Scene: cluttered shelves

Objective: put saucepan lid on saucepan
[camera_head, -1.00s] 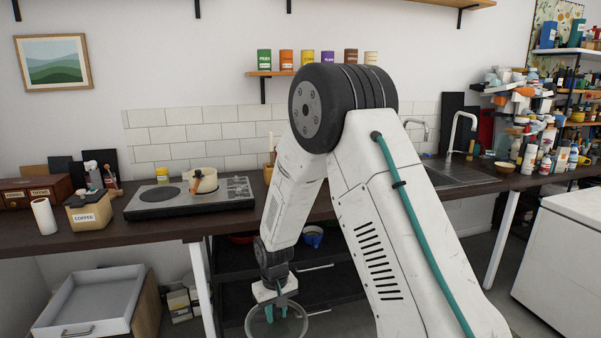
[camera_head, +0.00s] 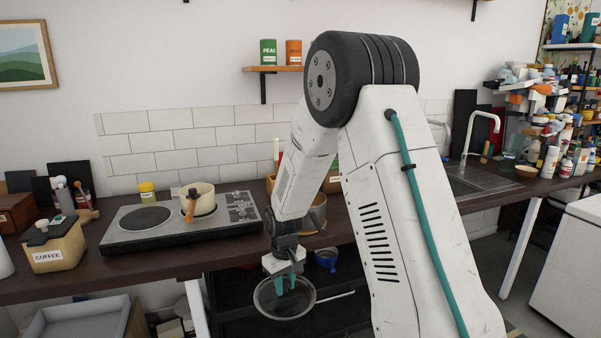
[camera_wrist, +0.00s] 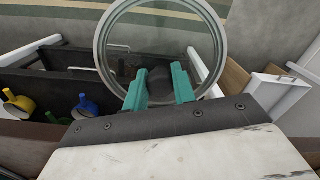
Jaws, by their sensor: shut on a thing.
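The saucepan lid (camera_head: 298,307) is a round glass disc with a metal rim. My gripper (camera_head: 286,284) is shut on its dark knob, with the lid hanging roughly level in front of the counter's front edge. In the wrist view the lid (camera_wrist: 104,45) is seen beyond the teal fingers of my gripper (camera_wrist: 159,88), which sit either side of the knob. The saucepan (camera_head: 202,203) is cream with an orange-brown handle pointing to the front. It stands open on the cooktop, behind and left of my gripper, well apart from the lid.
The cooktop (camera_head: 150,239) lies on the dark counter (camera_head: 130,266). A coffee box (camera_head: 54,252) stands left of it and a yellow jar (camera_head: 147,191) behind. A brownish pot (camera_head: 318,212) is partly hidden by my arm. A dark shelf cart is below the counter.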

